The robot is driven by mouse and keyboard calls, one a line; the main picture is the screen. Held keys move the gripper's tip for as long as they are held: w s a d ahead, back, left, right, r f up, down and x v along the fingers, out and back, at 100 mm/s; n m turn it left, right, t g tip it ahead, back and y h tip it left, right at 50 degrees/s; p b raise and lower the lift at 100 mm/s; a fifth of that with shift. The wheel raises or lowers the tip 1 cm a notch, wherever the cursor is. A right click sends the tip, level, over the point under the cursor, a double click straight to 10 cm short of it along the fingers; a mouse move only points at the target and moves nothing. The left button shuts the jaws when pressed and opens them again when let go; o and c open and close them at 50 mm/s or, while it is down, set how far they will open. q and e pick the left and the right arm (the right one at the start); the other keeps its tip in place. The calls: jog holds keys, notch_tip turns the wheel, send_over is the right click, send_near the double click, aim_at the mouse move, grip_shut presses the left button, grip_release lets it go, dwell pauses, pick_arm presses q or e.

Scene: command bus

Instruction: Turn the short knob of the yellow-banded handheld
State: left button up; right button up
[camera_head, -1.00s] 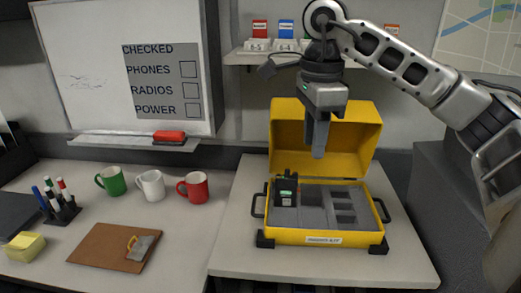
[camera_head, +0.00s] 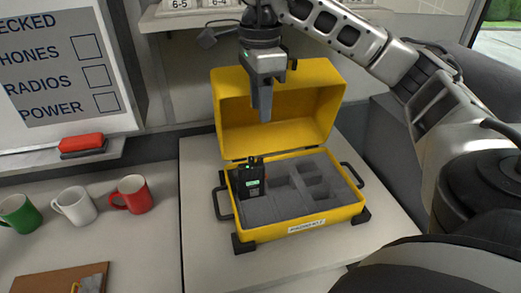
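A black handheld radio (camera_head: 251,178) with a small lit green screen stands in the left part of the yellow case (camera_head: 300,233). Its knobs at the top are too small to tell apart, and I cannot make out a yellow band on it. My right gripper (camera_head: 263,113) points down in front of the open lid, above the radio and apart from it. Its fingers line up in this view, so their gap is hidden, and nothing shows hanging from them. My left gripper is not in view.
The case's raised yellow lid (camera_head: 280,105) stands behind the radio. Grey foam with empty slots (camera_head: 300,190) fills the case's right side. Green, white and red mugs (camera_head: 132,194) stand to the left. A clipboard (camera_head: 60,281) lies front left. The counter right of the case is clear.

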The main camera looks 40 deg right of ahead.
aim_at(261, 159)
notch_tip(261, 159, down, 12)
jog(key=shift+f, duration=0.1)
dwell(0.4)
grip_shut()
